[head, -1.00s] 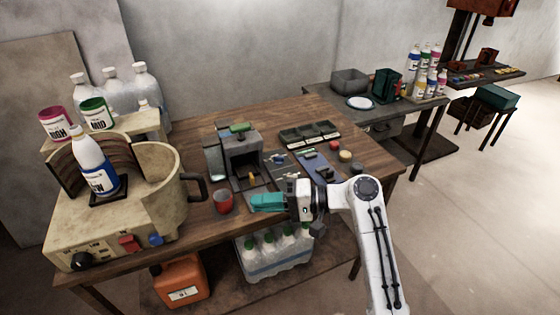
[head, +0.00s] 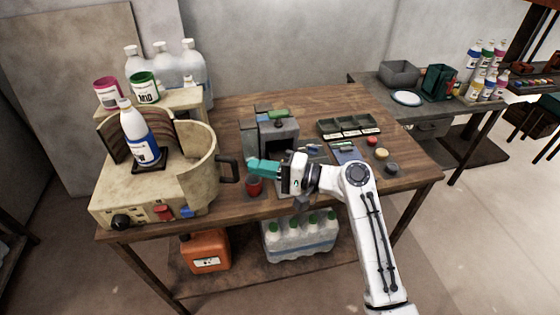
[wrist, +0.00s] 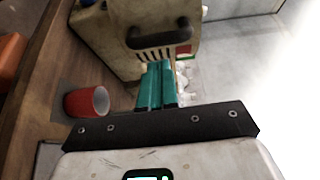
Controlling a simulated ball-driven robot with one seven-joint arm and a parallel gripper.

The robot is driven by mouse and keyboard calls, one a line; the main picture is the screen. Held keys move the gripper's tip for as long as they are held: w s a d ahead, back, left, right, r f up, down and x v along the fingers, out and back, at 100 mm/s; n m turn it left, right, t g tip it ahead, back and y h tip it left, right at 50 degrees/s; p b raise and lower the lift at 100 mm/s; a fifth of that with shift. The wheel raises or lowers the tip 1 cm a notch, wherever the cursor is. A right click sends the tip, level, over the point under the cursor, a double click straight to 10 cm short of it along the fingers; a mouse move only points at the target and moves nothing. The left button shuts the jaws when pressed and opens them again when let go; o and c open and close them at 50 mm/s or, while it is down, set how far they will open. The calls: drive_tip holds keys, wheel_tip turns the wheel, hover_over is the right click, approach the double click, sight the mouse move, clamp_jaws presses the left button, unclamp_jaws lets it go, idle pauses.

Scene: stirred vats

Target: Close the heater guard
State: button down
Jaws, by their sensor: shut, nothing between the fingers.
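The heater guard (head: 203,146) is a curved beige wall on the right side of the beige heater (head: 120,203). It stands swung out, leaving the front of the heater uncovered. Its dark handle (head: 229,169) sticks out to the right. A white and blue bottle (head: 138,135) stands on the heater's dark plate. My gripper (head: 251,166) has teal fingers, shut and empty, just right of the handle and apart from it. In the wrist view the fingers (wrist: 157,68) point toward the dark handle (wrist: 160,36) on the beige guard.
A red cup (head: 254,186) stands on the table just below my fingers; it also shows in the wrist view (wrist: 86,101). A grey box-like device (head: 278,135) stands behind my gripper. Pink and green labelled tubs stand behind the heater.

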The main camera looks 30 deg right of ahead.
drive_tip(key=shift+a, duration=0.85)
